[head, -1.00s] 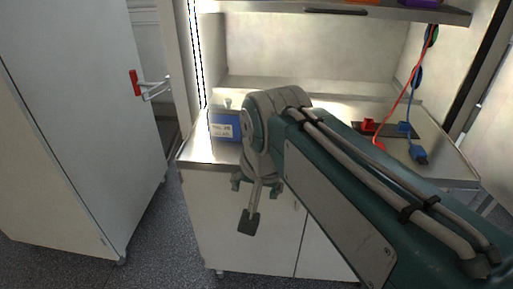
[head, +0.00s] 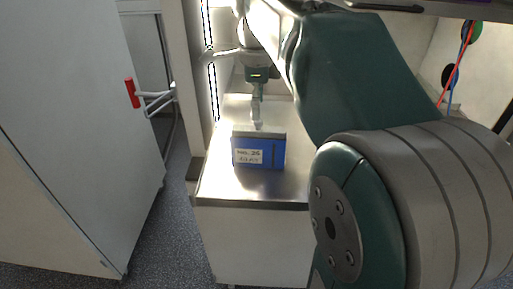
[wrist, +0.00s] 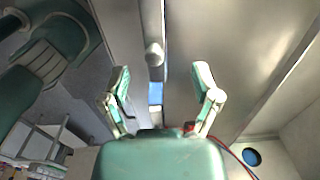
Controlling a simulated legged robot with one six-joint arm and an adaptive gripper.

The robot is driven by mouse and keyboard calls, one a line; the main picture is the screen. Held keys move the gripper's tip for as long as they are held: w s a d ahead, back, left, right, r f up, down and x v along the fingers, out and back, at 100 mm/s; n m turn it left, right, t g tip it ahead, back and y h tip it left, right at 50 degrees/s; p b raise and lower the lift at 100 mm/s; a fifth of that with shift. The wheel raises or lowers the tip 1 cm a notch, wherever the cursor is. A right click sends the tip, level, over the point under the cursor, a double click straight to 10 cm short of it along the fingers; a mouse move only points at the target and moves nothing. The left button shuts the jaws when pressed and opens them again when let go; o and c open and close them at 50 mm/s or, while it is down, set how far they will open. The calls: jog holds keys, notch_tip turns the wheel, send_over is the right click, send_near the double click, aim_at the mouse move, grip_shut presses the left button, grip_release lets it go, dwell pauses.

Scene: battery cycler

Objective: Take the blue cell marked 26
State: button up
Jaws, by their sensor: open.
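The blue cell (head: 258,152) stands upright on the metal worktop in the head view. Its white label reads something like "NO. 26". In the wrist view a narrow blue strip of the cell (wrist: 155,93) and a grey rounded post show between the fingers. My gripper (wrist: 160,78) is open, with one finger on either side of that strip and a gap to each. In the head view my gripper (head: 257,97) points down just above and behind the cell's front face. Its fingertips are partly hidden there, and contact cannot be told.
The worktop (head: 222,183) is bare around the cell's front and left. A shelf (head: 420,8) hangs above at the right. Red and blue cables (head: 458,62) hang at the right. A cabinet door with a red handle (head: 132,93) stands at the left. My arm hides the worktop's right side.

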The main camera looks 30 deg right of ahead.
aim_at(258, 128)
jog(key=f, duration=0.7)
jog(key=shift+s+a, duration=0.1)
jog(key=shift+s, duration=0.2)
grip_shut()
